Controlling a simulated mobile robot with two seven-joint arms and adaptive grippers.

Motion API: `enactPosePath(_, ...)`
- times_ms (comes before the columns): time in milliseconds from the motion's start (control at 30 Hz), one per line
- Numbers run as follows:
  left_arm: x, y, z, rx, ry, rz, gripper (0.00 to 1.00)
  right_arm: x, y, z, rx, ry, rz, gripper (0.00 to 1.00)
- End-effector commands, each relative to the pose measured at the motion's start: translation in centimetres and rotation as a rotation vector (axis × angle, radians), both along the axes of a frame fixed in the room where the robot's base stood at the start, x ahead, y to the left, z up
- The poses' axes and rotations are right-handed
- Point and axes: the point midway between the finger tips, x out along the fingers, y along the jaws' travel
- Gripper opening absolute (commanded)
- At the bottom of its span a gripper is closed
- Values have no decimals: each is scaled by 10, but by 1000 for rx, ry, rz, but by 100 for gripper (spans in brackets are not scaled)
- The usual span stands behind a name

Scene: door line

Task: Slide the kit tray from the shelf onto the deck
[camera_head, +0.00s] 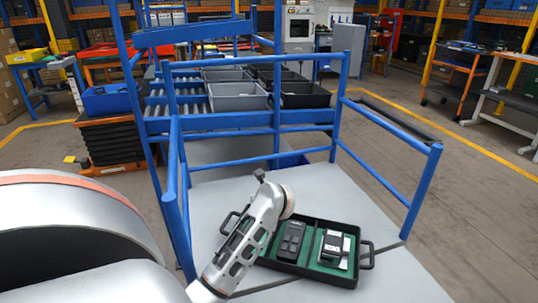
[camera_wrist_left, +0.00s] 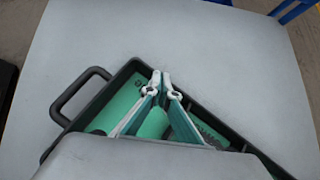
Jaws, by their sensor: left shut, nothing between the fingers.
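The kit tray (camera_head: 312,277) is a shallow black tray with green lining and handles at both ends. It lies flat on a pale grey surface (camera_head: 375,277) inside blue rails; I cannot tell whether this is the shelf or the deck. A black device and a black-and-white one lie in it. The end of my left arm covers the tray's left part in the head view, where I cannot make out the fingertips. In the left wrist view my left gripper (camera_wrist_left: 162,78) is shut and empty, over the tray's interior (camera_wrist_left: 122,97), near one handle (camera_wrist_left: 72,93). My right gripper is not in view.
Blue rails (camera_head: 390,174) bound the grey surface at its left, back and right. Behind them, grey and black bins (camera_head: 238,98) stand on a roller conveyor (camera_head: 183,107). The surface right of the tray is clear.

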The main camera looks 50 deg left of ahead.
Motion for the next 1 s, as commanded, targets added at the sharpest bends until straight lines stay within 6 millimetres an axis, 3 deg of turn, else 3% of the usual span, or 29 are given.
enactPosePath(100, 17, 33, -6, -3, 9, 5, 0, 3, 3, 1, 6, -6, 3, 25)
enactPosePath(300, 43, 80, -6, -3, 10, 4, 0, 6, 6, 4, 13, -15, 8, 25)
enactPosePath(500, 60, 110, -5, -2, 8, 2, 0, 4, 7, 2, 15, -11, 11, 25)
enactPosePath(1000, 65, 115, -2, -1, 4, 0, 0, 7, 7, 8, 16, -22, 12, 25)
